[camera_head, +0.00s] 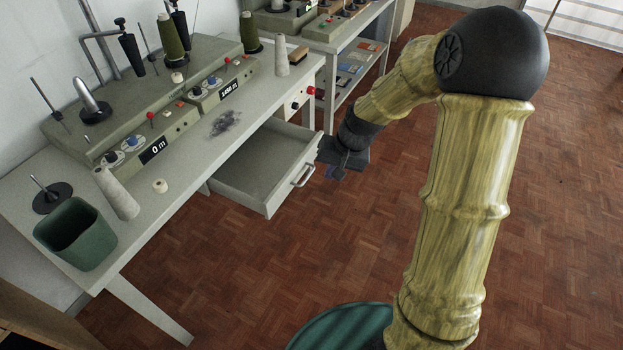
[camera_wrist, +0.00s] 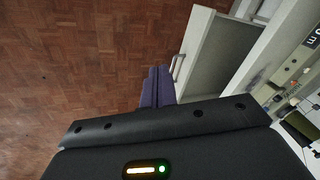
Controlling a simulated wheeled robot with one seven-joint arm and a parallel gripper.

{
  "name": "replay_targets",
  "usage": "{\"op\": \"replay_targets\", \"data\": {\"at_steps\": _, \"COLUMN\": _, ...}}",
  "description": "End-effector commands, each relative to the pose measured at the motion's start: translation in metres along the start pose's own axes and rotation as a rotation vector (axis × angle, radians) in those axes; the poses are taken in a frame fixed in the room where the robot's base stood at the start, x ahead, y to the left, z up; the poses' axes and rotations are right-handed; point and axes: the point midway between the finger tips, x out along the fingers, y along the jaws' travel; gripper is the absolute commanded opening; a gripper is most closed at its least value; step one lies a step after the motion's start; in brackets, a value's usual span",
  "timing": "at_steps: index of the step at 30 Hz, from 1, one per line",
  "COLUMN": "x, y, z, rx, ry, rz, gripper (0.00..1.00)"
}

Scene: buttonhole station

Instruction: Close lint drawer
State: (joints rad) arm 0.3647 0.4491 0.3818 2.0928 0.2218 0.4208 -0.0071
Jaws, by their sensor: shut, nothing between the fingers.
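The lint drawer (camera_head: 262,168) is a grey, empty-looking drawer pulled far out from under the workbench. Its front panel carries a metal bar handle (camera_head: 303,176). In the wrist view the open drawer (camera_wrist: 218,62) lies right of the fingers, with its handle (camera_wrist: 177,66) close to the fingertips. My gripper (camera_head: 336,172) is in front of the drawer, just right of the handle in the head view. Its purple fingers (camera_wrist: 158,88) are shut together and empty. I cannot tell whether they touch the handle.
The grey workbench (camera_head: 170,205) bears winding units, thread cones and a dark lint patch (camera_head: 225,124). A green bin (camera_head: 75,234) stands at its near left corner. A second shelved table (camera_head: 345,40) is behind. The parquet floor (camera_head: 250,280) before the drawer is clear.

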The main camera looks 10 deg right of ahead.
Motion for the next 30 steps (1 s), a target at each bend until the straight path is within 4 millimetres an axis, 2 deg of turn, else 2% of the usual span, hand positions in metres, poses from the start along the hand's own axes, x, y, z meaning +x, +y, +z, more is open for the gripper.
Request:
{"op": "replay_targets", "data": {"at_steps": 1, "x": 0.035, "y": 0.007, "z": -0.013, "rx": 0.043, "ry": -0.001, "rz": -0.046, "gripper": 0.0}}
{"op": "replay_targets", "data": {"at_steps": 3, "x": 0.06, "y": 0.008, "z": -0.032, "rx": 0.097, "ry": 0.003, "rz": -0.111, "gripper": 0.0}}
{"op": "replay_targets", "data": {"at_steps": 6, "x": 0.092, "y": 0.013, "z": -0.06, "rx": 0.181, "ry": 0.012, "rz": -0.212, "gripper": 0.0}}
{"op": "replay_targets", "data": {"at_steps": 10, "x": 0.123, "y": 0.024, "z": -0.098, "rx": 0.296, "ry": 0.035, "rz": -0.349, "gripper": 0.0}}
{"op": "replay_targets", "data": {"at_steps": 13, "x": 0.134, "y": 0.033, "z": -0.121, "rx": 0.364, "ry": 0.053, "rz": -0.433, "gripper": 0.0}}
{"op": "replay_targets", "data": {"at_steps": 17, "x": 0.135, "y": 0.039, "z": -0.137, "rx": 0.409, "ry": 0.068, "rz": -0.49, "gripper": 0.0}}
{"op": "replay_targets", "data": {"at_steps": 30, "x": 0.136, "y": 0.036, "z": -0.139, "rx": 0.412, "ry": 0.068, "rz": -0.494, "gripper": 0.0}}
